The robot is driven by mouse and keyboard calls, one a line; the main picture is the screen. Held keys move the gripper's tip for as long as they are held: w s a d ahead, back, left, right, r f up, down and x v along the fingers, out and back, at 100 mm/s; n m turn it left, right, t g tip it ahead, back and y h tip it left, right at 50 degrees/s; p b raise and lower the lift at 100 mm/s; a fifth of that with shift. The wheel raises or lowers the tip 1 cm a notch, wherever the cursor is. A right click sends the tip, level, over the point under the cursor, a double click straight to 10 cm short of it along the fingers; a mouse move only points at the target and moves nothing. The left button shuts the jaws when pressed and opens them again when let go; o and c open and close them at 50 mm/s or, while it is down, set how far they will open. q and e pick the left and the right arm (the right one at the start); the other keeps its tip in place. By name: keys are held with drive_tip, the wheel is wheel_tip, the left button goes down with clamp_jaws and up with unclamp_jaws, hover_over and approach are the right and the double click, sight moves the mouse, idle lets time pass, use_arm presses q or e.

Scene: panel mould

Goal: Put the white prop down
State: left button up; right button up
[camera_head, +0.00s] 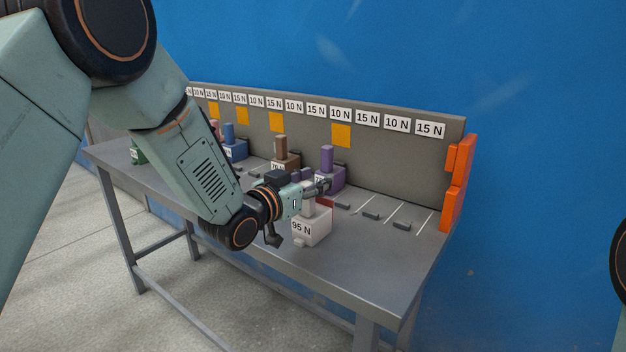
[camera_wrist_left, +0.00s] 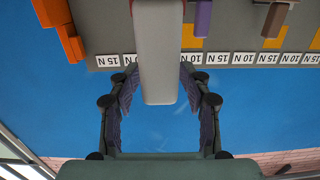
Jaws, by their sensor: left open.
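The white prop (camera_head: 309,232) is a block with an upright post and a label reading 95 N. It appears to stand upright on the grey table (camera_head: 375,268) near the front edge. My left gripper (camera_head: 318,189) is at the top of its post. In the left wrist view, the pale post (camera_wrist_left: 158,50) reaches between the two open fingers (camera_wrist_left: 158,88), with a gap on each side. The arm hides part of the table behind it. My right gripper is out of view.
A purple prop (camera_head: 328,174) stands just behind the white one. Brown (camera_head: 286,163), blue (camera_head: 233,149) and green (camera_head: 137,151) props stand farther left. A grey back panel (camera_head: 390,155) carries N labels and orange squares. Orange blocks (camera_head: 457,185) are at its right end. Small grey stops (camera_head: 371,216) line the right side.

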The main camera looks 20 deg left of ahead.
use_arm(q)
drive_tip(key=shift+r, duration=0.15)
drive_tip(key=f+p+v, duration=0.1)
drive_tip(key=p+v, duration=0.2)
drive_tip(key=v, duration=0.9)
drive_tip(key=s+f+n+g+y, duration=0.1)
drive_tip(key=s+f+g, duration=0.2)
drive_tip(key=s+f, duration=0.35)
drive_tip(key=s+d+f+n+g+y, duration=0.1)
drive_tip(key=s+f+g, duration=0.2)
drive_tip(key=f, duration=0.7)
drive_tip(key=s+f+g+y, duration=0.1)
drive_tip(key=s+f+g, duration=0.2)
drive_tip(key=s+f, duration=0.35)
drive_tip(key=s+f+n+g+y, duration=0.1)
drive_tip(key=s+f+g, duration=0.2)
drive_tip(key=s, duration=0.7)
drive_tip(key=s+a+f+n+g+y, duration=0.1)
drive_tip(key=s+f+g, duration=0.3)
drive_tip(key=s+f, duration=0.4)
drive_tip(key=shift+s+a+y, duration=0.3)
drive_tip(key=shift+s, duration=0.85)
